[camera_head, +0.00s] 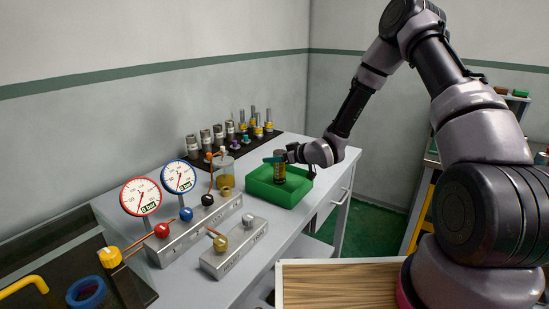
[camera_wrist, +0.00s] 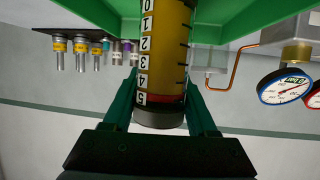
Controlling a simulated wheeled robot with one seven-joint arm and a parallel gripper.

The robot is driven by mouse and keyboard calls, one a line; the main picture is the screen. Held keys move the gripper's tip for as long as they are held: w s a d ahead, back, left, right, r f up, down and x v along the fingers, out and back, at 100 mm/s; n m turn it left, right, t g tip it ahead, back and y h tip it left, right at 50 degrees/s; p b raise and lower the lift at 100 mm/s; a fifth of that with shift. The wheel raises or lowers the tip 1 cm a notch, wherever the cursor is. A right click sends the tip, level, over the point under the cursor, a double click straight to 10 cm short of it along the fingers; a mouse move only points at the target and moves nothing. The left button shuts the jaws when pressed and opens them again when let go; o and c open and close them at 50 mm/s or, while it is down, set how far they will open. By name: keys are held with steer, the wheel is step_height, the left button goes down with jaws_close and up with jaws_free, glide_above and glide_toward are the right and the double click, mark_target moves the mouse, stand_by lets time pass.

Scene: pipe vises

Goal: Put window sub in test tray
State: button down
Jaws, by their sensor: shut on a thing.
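The window sub (camera_head: 280,171) is an amber cylinder with dark ends, held upright in the head view over the green test tray (camera_head: 303,195), within its outline. In the wrist view the window sub (camera_wrist: 172,50) shows a white scale with numbers and a red band near one end. My gripper (camera_head: 277,160) is shut on it; in the wrist view the green fingers of my gripper (camera_wrist: 163,102) stand on both sides of it. The tray walls (camera_wrist: 85,12) fill the top of that view. Whether the sub touches the tray floor I cannot tell.
Left of the tray stand a clear cup with amber liquid (camera_head: 226,180) and grey valve blocks (camera_head: 235,247) with coloured knobs. Two round gauges (camera_head: 178,177) stand further left. A dark mat (camera_head: 200,164) with several metal fittings lies behind. The bench's right edge is close to the tray.

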steer(key=shift+c, duration=1)
jaws_free()
steer(key=shift+d+r, duration=0.15)
steer(key=shift+r, duration=0.1)
steer(key=v, duration=1.2)
steer(key=s+d+r+m+h, duration=0.25)
steer(key=d+r+h, duration=0.25)
steer(key=d+r, duration=0.35)
steer(key=s+d+r+m+h, duration=0.1)
steer(key=d+r+m+h, duration=0.3)
steer(key=d+r, duration=0.4)
steer(key=s+r+m, duration=0.4)
steer(key=s+r, duration=0.2)
steer(key=s, duration=0.5)
steer(key=s+r+m+g+y, duration=0.1)
steer(key=s+r+m, duration=0.2)
steer(key=s+r, duration=0.4)
steer(key=s, duration=0.5)
steer(key=shift+a+m+g, duration=0.2)
steer(key=shift+m+g, duration=0.1)
steer(key=shift+m, duration=0.05)
